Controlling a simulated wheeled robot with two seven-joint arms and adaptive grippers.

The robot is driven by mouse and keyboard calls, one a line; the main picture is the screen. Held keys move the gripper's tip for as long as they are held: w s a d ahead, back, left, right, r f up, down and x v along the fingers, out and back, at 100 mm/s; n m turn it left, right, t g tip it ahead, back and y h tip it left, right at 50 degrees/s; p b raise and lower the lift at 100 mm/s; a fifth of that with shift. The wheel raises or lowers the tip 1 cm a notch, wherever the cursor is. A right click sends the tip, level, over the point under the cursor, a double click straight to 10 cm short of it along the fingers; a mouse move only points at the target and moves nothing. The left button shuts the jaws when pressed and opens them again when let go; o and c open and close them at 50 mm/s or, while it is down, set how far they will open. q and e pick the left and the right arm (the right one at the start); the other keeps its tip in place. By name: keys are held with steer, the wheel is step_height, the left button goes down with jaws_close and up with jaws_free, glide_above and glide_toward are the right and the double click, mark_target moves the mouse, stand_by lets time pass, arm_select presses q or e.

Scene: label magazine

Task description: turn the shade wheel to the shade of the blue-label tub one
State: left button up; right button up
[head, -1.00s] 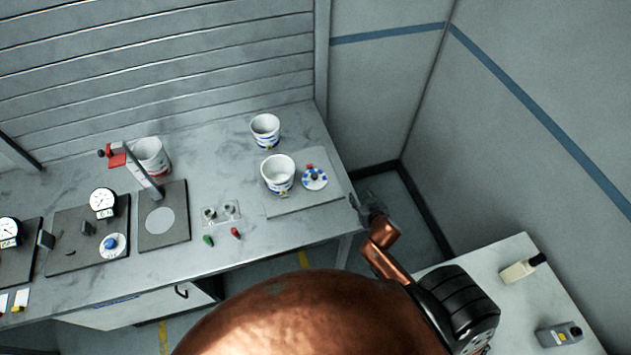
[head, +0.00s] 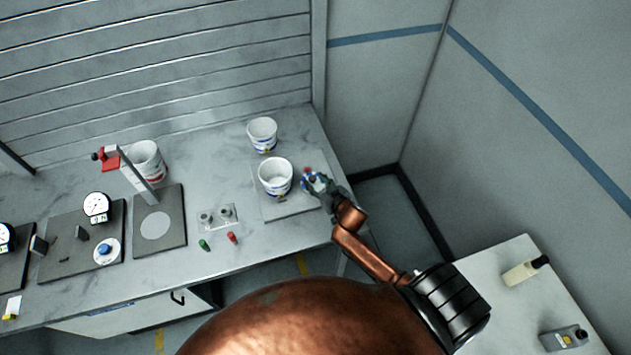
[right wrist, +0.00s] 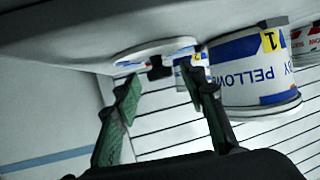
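The shade wheel, a white disc with blue patches (right wrist: 140,52), lies on a grey plate (head: 288,213) at the right end of the bench. A dark knob (right wrist: 158,69) shows at its middle in the right wrist view. A blue-label tub (head: 275,180) stands beside the wheel; in the right wrist view the tub (right wrist: 255,75) has a yellow tag reading 1. My right gripper (head: 315,183) is at the wheel and hides part of it in the head view. Its fingers (right wrist: 163,84) are apart, with the knob near the gap; contact cannot be told. My left gripper is out of view.
Another white tub (head: 262,134) stands behind. A red-lettered tub (head: 147,160) is farther left by a post with a red head. Small green (head: 204,245) and red (head: 232,237) pieces lie near the front edge. A side table (head: 492,262) stands right.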

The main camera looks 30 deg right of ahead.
steer(key=shift+w, duration=0.1)
steer(key=shift+c, duration=0.7)
jaws_close()
